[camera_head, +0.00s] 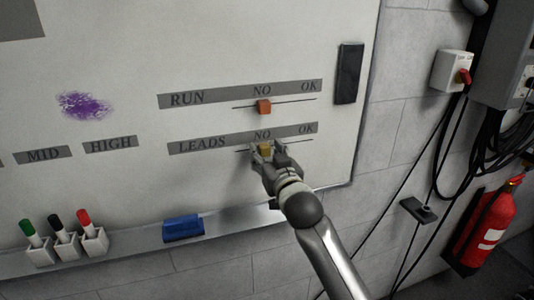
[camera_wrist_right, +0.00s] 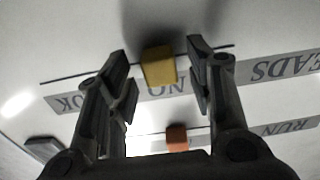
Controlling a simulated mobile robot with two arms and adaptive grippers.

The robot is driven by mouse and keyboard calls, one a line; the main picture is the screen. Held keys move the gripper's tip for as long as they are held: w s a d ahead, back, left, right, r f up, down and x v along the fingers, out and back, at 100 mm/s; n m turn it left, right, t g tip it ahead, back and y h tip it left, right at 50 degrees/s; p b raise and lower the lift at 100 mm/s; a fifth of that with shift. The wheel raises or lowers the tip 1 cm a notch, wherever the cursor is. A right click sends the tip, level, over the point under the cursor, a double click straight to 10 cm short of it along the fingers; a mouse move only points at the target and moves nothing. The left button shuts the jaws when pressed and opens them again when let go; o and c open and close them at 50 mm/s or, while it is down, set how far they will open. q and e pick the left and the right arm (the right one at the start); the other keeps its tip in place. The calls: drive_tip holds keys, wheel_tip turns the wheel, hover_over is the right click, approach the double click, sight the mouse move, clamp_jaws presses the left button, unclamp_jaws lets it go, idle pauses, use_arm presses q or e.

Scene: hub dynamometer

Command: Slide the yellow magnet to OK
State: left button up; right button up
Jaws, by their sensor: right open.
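The yellow magnet (camera_head: 264,149) sits on the line of the LEADS row, under the word NO, on the whiteboard (camera_head: 210,60). The OK label (camera_head: 307,129) of that row is to its right in the head view. My right gripper (camera_head: 266,152) is at the magnet. In the wrist view the yellow magnet (camera_wrist_right: 158,66) stands between the fingertips of my open right gripper (camera_wrist_right: 160,65), with a gap on each side. My left gripper is not in view.
An orange magnet (camera_head: 264,106) sits under NO in the RUN row above. A black eraser-like block (camera_head: 348,73) is at the board's right edge. A blue block (camera_head: 183,228) and several markers (camera_head: 62,238) are on the ledge below.

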sight(307, 139)
clamp_jaws()
drive_tip(key=w+d, duration=0.1)
drive_tip(key=d, duration=0.3)
drive_tip(key=w+d+p, duration=0.1)
drive_tip(key=d, duration=0.3)
drive_tip(key=w+d+p, duration=0.1)
drive_tip(key=w+d, duration=0.1)
drive_tip(key=d, duration=0.2)
drive_tip(key=shift+d, duration=0.1)
drive_tip(key=shift+c, duration=1.6)
unclamp_jaws()
drive_tip(key=o, duration=0.3)
drive_tip(key=shift+d, duration=0.15)
